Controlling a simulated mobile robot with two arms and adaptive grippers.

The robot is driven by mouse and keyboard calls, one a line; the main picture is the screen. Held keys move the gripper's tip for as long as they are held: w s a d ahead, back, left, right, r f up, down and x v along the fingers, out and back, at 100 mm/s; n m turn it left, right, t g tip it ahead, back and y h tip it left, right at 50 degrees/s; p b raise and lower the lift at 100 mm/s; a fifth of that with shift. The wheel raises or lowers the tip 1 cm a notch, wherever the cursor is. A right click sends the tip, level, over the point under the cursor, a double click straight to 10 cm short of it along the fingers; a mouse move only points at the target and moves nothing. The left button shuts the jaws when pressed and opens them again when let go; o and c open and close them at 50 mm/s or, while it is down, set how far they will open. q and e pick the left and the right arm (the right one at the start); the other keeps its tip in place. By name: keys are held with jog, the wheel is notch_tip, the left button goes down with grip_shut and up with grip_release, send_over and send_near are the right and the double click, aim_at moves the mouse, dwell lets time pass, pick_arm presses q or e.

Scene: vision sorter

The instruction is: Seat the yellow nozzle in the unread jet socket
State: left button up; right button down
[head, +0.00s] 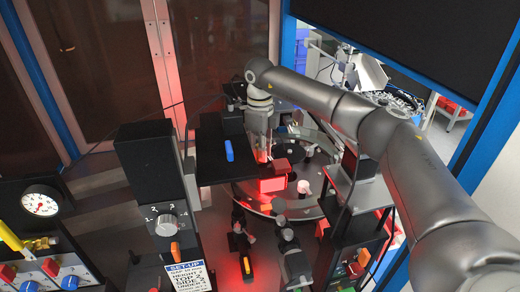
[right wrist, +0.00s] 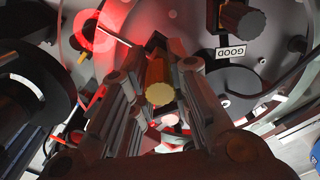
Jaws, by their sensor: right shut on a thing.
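My right gripper (head: 264,150) points down over the round metal plate in the head view, under red light. In the right wrist view the right gripper (right wrist: 158,92) is shut on the yellow nozzle (right wrist: 159,94), a short cylinder with a pale yellow ridged end towards the camera. The nozzle is hard to make out in the head view. I cannot tell the unread jet socket apart from the other dark fittings. My left gripper is not in view.
A round plate (head: 300,212) with several fittings lies below the gripper. A black column with a dial (head: 163,222) stands at left. A black platform with a blue piece (head: 229,151) is close left of the gripper.

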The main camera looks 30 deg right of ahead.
jog(key=shift+a+f+b, duration=0.1)
jog(key=shift+f+b, duration=0.4)
jog(key=shift+f, duration=0.5)
dwell(0.5)
jog(key=c, duration=0.9)
grip_release()
jog(key=shift+s+f, duration=0.15)
jog(key=shift+r+p, duration=1.05)
jog(key=shift+r, duration=3.2)
jog(key=shift+w, duration=0.2)
